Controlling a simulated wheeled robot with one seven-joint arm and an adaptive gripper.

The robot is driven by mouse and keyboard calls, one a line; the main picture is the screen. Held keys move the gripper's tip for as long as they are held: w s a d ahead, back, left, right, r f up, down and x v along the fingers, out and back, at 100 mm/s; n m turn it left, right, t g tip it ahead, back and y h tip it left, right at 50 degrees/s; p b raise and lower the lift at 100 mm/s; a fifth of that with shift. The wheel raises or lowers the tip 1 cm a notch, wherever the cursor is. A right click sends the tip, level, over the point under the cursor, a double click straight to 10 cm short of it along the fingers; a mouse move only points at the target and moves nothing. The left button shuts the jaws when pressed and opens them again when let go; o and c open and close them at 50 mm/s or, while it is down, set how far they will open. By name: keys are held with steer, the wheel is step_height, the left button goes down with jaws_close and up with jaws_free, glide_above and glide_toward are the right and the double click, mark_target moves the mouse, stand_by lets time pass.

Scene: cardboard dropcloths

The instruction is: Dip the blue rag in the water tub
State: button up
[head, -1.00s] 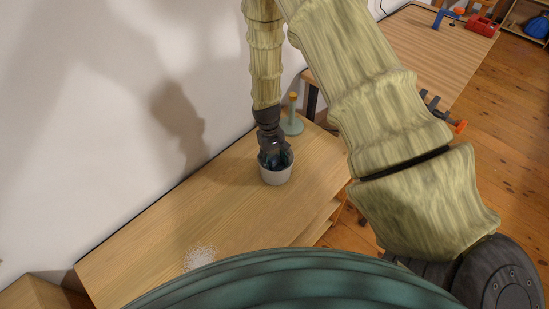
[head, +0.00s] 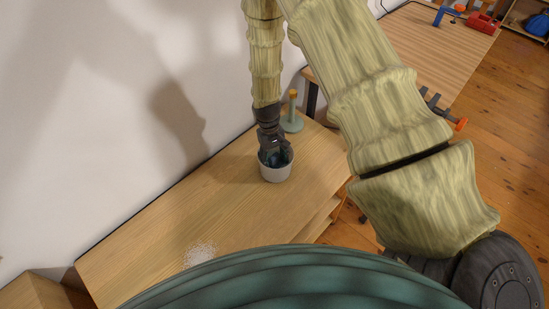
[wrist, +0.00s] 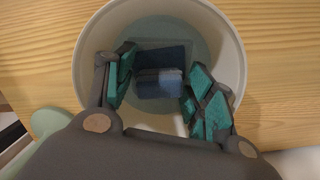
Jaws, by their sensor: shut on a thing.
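The water tub (head: 276,174) is a small white round bucket standing on the wooden bench top. In the wrist view its pale rim (wrist: 236,52) surrounds my gripper's fingers. My gripper (head: 275,158) points down into the tub's mouth, with its fingers below the rim. The blue rag (wrist: 160,72) is a folded dark blue cloth inside the tub, between the teal finger pads of my gripper (wrist: 163,92). The fingers are shut on it. Bluish water seems to lie around the rag. The rag's lower side is hidden, and the head view barely shows it.
A pale green stand with an orange top (head: 292,122) is close behind the tub. A whitish patch (head: 200,254) lies on the bare bench top (head: 180,225) at the front left. The wall is close along the back edge. Another table (head: 430,45) stands behind at right.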

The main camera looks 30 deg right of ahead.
steer(key=shift+r+p, duration=3.35)
steer(key=shift+r, duration=1.65)
steer(key=shift+r, duration=0.1)
step_height(320, 180, up, 5)
steer(key=p, duration=0.3)
steer(key=shift+s, duration=0.1)
